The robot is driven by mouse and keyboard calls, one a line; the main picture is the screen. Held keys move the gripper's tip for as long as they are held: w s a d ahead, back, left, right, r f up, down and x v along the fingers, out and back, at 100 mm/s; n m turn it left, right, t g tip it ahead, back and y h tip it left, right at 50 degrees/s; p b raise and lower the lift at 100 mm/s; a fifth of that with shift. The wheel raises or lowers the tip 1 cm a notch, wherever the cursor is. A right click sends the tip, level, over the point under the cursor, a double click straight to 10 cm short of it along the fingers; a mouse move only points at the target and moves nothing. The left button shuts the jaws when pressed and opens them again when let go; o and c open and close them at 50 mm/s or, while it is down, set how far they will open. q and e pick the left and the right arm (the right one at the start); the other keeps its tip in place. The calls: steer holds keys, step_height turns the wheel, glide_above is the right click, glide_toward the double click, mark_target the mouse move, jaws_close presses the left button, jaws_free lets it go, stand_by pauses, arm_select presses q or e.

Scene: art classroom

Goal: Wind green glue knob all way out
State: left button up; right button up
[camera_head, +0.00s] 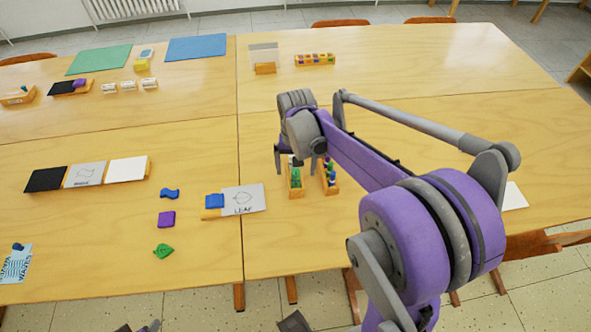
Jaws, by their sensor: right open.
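The gripper and arm hide part of the racks. I cannot tell whether a finger touches anything.
A colourful block tray (315,59) stands at the back. The table between is clear.

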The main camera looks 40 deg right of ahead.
steer(key=shift+r, duration=0.1)
steer(key=shift+r+p, duration=1.95)
steer(key=shift+r, duration=0.95)
steer(key=shift+a, duration=0.1)
